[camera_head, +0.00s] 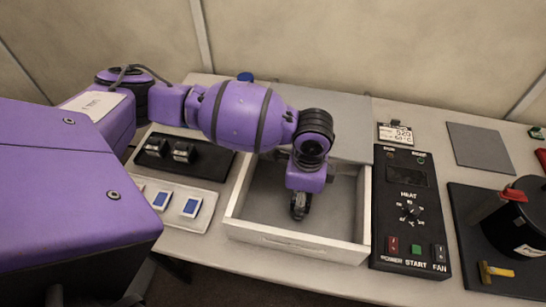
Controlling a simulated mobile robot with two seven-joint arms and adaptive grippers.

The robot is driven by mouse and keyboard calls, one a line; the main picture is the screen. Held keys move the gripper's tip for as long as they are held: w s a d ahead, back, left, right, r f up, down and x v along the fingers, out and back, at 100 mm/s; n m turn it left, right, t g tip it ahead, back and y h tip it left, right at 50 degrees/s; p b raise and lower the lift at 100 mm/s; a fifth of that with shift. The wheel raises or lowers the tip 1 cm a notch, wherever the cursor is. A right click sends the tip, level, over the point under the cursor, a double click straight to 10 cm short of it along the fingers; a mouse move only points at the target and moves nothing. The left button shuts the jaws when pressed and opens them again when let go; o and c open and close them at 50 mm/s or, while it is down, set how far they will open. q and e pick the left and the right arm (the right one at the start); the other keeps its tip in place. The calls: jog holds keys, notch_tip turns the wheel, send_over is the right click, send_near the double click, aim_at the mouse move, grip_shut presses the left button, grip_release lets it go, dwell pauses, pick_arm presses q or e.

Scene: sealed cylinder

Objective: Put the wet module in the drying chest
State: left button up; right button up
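The open white box (293,244), apparently the drying chest, stands mid-table with a grey panel (340,120) behind it. My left gripper (299,206) points down inside it, and the arm hides part of the interior. The fingers are small and dark, so I cannot tell whether they are open or hold anything. Two dark modules (183,152) sit on a black tray (208,167) left of the box. I cannot tell which module is wet, or whether one is in the box. My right gripper is not in view.
A black control panel (409,240) with HEAT, START and FAN controls stands right of the box. Further right, a black cylinder (520,232) with a red handle stands on a dark mat (466,232) beside a yellow tool (495,272). Blue-faced pieces (191,207) lie front left.

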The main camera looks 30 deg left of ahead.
pick_arm(q)
jog(key=shift+w+r, duration=0.1)
notch_tip(320, 180, up, 11)
jog(key=shift+r+p, duration=0.1)
jog(key=shift+p, duration=0.45)
jog(key=shift+r, duration=0.55)
dwell(0.6)
